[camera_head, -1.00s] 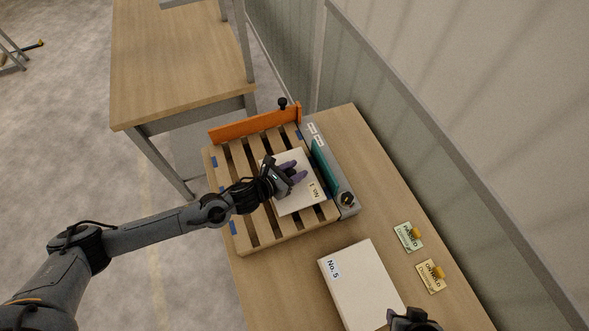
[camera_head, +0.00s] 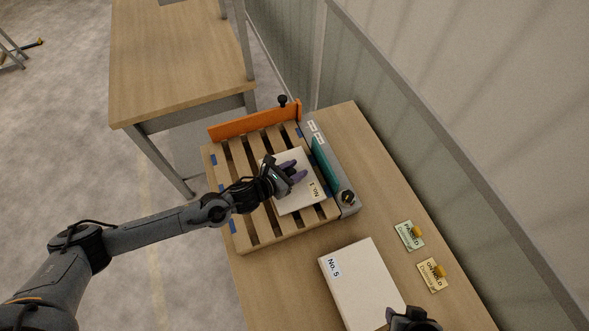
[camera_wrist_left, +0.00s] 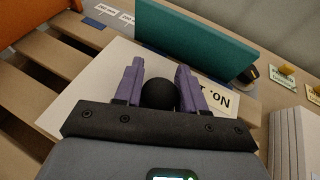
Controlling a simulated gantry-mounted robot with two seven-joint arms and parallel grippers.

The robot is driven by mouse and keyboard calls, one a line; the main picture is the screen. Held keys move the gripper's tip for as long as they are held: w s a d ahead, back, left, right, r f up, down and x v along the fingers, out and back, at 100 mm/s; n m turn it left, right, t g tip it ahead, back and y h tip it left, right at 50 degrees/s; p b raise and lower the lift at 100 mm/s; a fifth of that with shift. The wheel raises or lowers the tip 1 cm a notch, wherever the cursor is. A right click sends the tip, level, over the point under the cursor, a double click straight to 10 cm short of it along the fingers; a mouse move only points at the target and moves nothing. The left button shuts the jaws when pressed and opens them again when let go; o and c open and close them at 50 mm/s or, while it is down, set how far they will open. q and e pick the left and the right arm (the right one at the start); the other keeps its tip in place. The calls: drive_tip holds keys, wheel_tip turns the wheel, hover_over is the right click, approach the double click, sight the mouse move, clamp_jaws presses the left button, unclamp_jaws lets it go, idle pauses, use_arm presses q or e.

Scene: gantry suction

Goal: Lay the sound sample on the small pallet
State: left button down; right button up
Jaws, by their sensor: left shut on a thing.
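A pale flat board marked No. 1 (camera_head: 309,201) lies over the slats of the small wooden pallet (camera_head: 222,186), against the teal upright plate on its right. The board also shows in the left wrist view (camera_wrist_left: 88,84). My left gripper (camera_head: 291,172) is over this board. In the left wrist view its purple fingers (camera_wrist_left: 158,88) are on either side of a black round knob (camera_wrist_left: 158,94), and it is shut on this knob. The knob's lower part is hidden. A thick pale block marked No. 5 (camera_head: 362,285) lies on the table. My right gripper (camera_head: 405,318) is partly in view beside it.
An orange fence (camera_head: 255,122) stands along the pallet's far edge. A grey rail with the teal plate (camera_head: 324,163) runs along its right side. Passed (camera_head: 409,236) and on-hold (camera_head: 432,275) cards lie at the table's right. A glass partition stands behind.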

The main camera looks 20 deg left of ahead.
use_arm(q)
drive_tip(key=shift+f+b, duration=0.25)
drive_tip(key=shift+b, duration=0.05)
use_arm(e)
drive_tip(key=shift+d+f, duration=0.1)
drive_tip(key=shift+f, duration=0.25)
use_arm(q)
drive_tip(key=c, duration=0.6)
unclamp_jaws()
drive_tip(key=shift+o, duration=0.2)
